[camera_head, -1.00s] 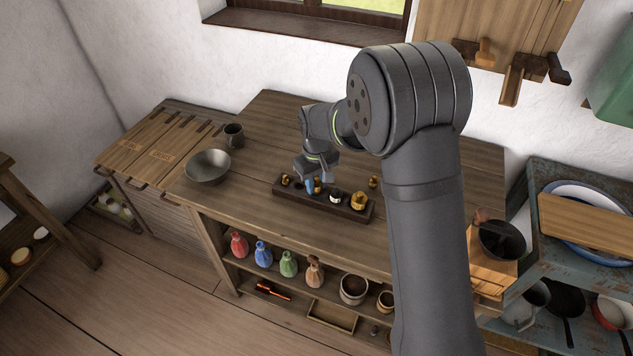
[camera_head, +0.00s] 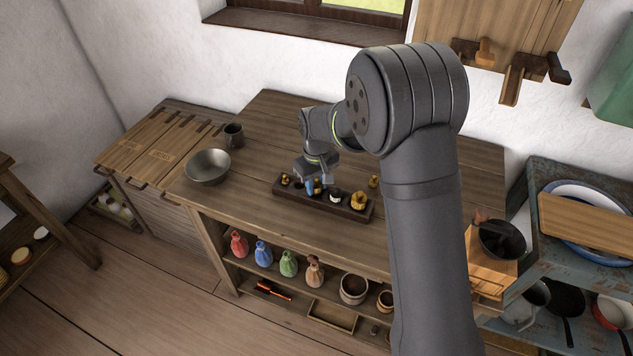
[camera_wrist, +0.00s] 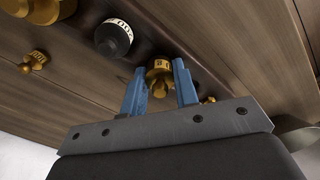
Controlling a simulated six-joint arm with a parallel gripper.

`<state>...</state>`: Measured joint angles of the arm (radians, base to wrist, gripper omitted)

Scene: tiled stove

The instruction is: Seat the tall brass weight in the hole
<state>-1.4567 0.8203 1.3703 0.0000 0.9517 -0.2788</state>
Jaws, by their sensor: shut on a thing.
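My gripper (camera_wrist: 160,88) has two blue fingers and is shut on a brass weight (camera_wrist: 160,70) with a knobbed shape, seen between the fingertips in the wrist view. I take it to be the tall one. In the head view the gripper (camera_head: 311,186) is over the left half of a dark wooden block (camera_head: 296,197), with the brass weight (camera_head: 318,187) beside the blue fingers. The hole and the weight's lower end are hidden, so I cannot tell whether it is seated.
A dark weight with a white band (camera_head: 335,196) and a large brass weight (camera_head: 358,201) stand in the block. A small brass weight (camera_head: 285,180) is at its left end. Another brass weight (camera_head: 373,181) stands on the table behind. A metal bowl (camera_head: 208,167) is farther left.

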